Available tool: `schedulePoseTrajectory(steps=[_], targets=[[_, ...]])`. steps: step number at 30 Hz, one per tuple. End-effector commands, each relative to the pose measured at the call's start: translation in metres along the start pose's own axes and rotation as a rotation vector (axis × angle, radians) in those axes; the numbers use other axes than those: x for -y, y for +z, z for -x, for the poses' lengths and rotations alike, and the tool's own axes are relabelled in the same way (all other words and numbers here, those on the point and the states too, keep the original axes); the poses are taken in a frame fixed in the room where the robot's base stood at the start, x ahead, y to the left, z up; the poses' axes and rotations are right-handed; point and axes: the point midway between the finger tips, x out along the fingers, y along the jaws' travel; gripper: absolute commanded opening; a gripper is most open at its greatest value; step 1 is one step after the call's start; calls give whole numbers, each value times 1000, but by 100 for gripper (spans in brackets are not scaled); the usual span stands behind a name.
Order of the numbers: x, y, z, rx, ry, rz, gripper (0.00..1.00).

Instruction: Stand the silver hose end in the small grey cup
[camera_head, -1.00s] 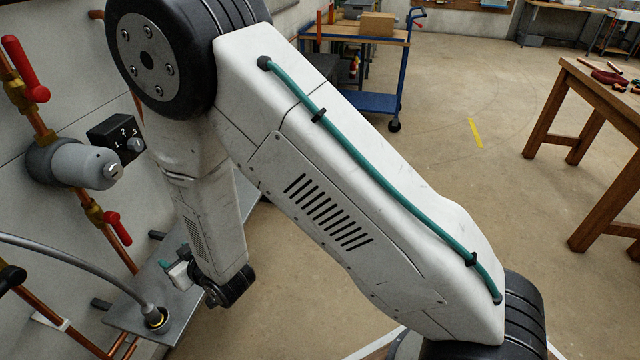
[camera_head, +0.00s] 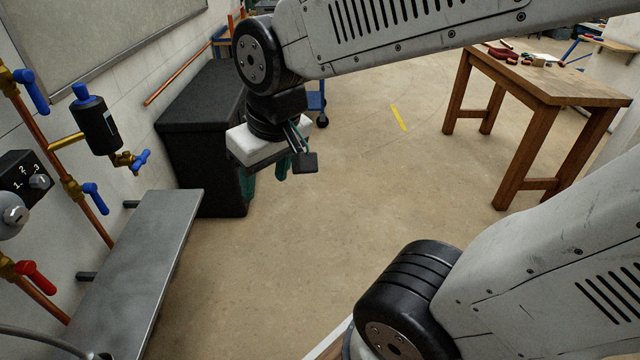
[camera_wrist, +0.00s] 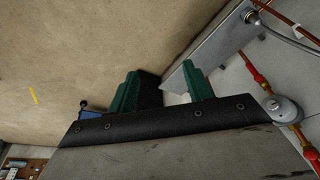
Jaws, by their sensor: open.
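My gripper (camera_head: 264,176) hangs in the air beyond the shelf, in front of the black cabinet. Its two green fingers are apart, with nothing seen held between them; they also show in the wrist view (camera_wrist: 165,86). I cannot make out a small grey cup in either current view.
The metal shelf (camera_head: 140,262) along the left wall looks bare over its visible length. Pipes with blue valves (camera_head: 95,198) and a red valve (camera_head: 38,278) line the wall. The black cabinet (camera_head: 203,130) stands beyond the shelf. A wooden table (camera_head: 545,85) is at right; the floor between is clear.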

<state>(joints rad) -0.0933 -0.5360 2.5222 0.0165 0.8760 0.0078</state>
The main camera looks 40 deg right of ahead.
Motion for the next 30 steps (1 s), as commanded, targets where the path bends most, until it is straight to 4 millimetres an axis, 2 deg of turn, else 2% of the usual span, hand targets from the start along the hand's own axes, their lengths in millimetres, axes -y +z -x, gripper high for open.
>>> schedulePoseTrajectory(steps=[1,3,6,9,30], targets=[[-8,20,14,27,10,-21,51],[-14,45,28,74,21,-42,51],[-20,71,40,125,31,-63,51],[-22,85,46,155,35,-74,51],[-22,89,48,164,36,-76,51]])
